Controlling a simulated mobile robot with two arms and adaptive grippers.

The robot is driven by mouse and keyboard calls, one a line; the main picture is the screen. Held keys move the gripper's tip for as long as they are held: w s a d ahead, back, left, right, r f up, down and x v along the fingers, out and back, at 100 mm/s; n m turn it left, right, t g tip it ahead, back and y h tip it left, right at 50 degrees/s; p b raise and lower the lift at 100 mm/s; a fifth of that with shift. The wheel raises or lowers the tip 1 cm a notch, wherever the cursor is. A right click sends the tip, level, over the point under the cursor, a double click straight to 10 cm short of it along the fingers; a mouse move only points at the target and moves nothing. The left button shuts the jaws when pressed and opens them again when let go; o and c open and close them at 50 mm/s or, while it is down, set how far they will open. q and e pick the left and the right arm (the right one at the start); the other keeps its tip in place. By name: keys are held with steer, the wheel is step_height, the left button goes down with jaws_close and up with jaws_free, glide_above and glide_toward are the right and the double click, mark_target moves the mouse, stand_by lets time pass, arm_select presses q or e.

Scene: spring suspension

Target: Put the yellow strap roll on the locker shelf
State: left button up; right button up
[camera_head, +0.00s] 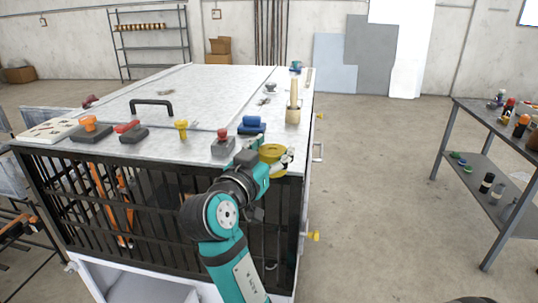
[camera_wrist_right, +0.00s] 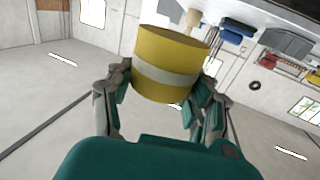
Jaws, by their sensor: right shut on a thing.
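The yellow strap roll (camera_head: 272,152) is in my right gripper (camera_head: 280,160), at the near right corner of the bench top. In the right wrist view the roll (camera_wrist_right: 172,48) is a yellow cylinder with a pale band round its middle. The fingers of the right gripper (camera_wrist_right: 165,88) press on it from both sides. In the head view the arm hides part of the bench edge below the roll. My left gripper is in neither view. I cannot tell for sure which thing is the locker shelf.
The white-topped bench (camera_head: 220,90) has a dark barred front (camera_head: 75,190). A grey block with a red knob (camera_head: 222,143), a blue item (camera_head: 252,125) and a brush holder (camera_head: 293,115) stand near the roll. A metal table (camera_head: 500,137) with bottles is at right. Floor between is clear.

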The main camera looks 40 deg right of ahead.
steer(key=w+d+p, duration=0.1)
steer(key=w+d, duration=0.2)
steer(key=w, duration=0.1)
steer(key=w+d+p, duration=0.2)
steer(key=w, duration=0.2)
steer(key=w+d+f+p, duration=0.1)
steer(key=w+d+p, duration=0.1)
steer(key=w+d, duration=0.1)
steer(key=shift+w+d, duration=0.35)
steer(key=shift+w, duration=0.1)
steer(key=shift+w+d+p, duration=0.4)
steer(key=shift+w+p, duration=0.05)
steer(key=shift+p, duration=0.15)
step_height(320, 180, down, 3)
steer(key=shift+w+r+p, duration=0.1)
steer(key=shift+w+p, duration=0.05)
steer(key=shift+p, duration=0.45)
steer(key=shift+d+f, duration=0.1)
steer(key=shift+f, duration=0.35)
steer(key=shift+f+b, duration=0.15)
steer(key=shift+b, duration=0.2)
steer(key=o, duration=1.3)
